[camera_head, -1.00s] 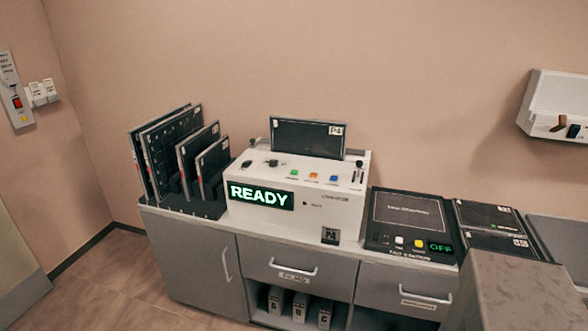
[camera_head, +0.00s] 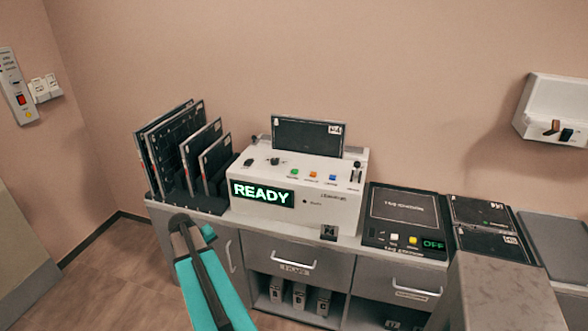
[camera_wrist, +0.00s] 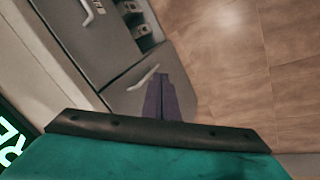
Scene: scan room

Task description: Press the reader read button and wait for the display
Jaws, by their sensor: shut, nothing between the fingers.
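The reader (camera_head: 300,180) is a white box on the cabinet top, with a dark plate marked with a small label standing in its back slot. Its front display (camera_head: 262,194) reads READY in green; part of it shows at the lower left of the wrist view (camera_wrist: 12,143). On its top are a green button (camera_head: 294,171), an orange button (camera_head: 313,174) and a blue button (camera_head: 332,177); their labels are too small to read. My gripper (camera_wrist: 163,82) is shut and empty, in front of the cabinet, apart from the buttons.
A rack with several upright dark plates (camera_head: 168,150) stands left of the reader. To its right is a black panel (camera_head: 404,212) with white and yellow buttons and a display reading OFF. Grey cabinet drawers (camera_head: 295,258) are below. Floor (camera_head: 120,270) is clear at the left.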

